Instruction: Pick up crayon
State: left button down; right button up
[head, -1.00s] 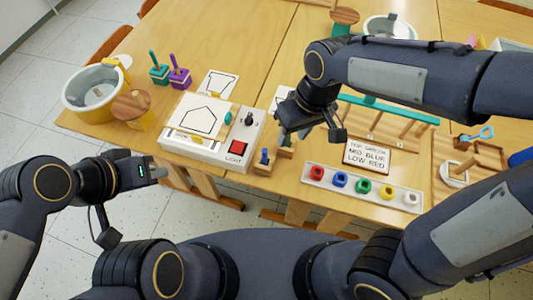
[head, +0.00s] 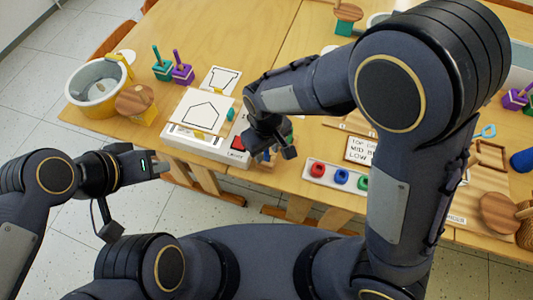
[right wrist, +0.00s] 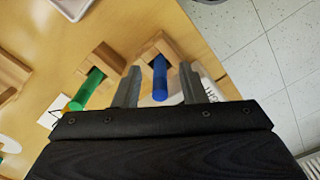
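A blue crayon (right wrist: 160,80) stands in a small wooden block (right wrist: 166,48) in the right wrist view. A green crayon (right wrist: 88,90) is in a similar block (right wrist: 102,62) to its left. My right gripper (right wrist: 161,72) is open, with one finger on each side of the blue crayon and a visible gap on both sides. In the head view my right gripper (head: 272,150) is low at the table's front edge and hides most of the crayon blocks. My left gripper (head: 155,166) is off the table's front left, away from the crayons; its opening is unclear.
The white light box (head: 195,143) with a red button (head: 238,143) is just left of my right gripper. A white tray (head: 327,184) of coloured pieces lies to the right. A yellow pot (head: 95,88) stands far left. My right arm hides much of the right side.

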grip_shut()
jog(key=shift+r, duration=0.1)
dwell(0.4)
jog(key=shift+r, duration=0.3)
notch_tip(320, 180, up, 2)
jog(key=s+a+r, duration=0.9)
jog(key=a+r, duration=0.1)
jog(key=shift+s+a+p, duration=0.2)
jog(key=shift+a+p, duration=0.05)
jog(key=shift+p, duration=0.05)
jog(key=shift+r, duration=0.1)
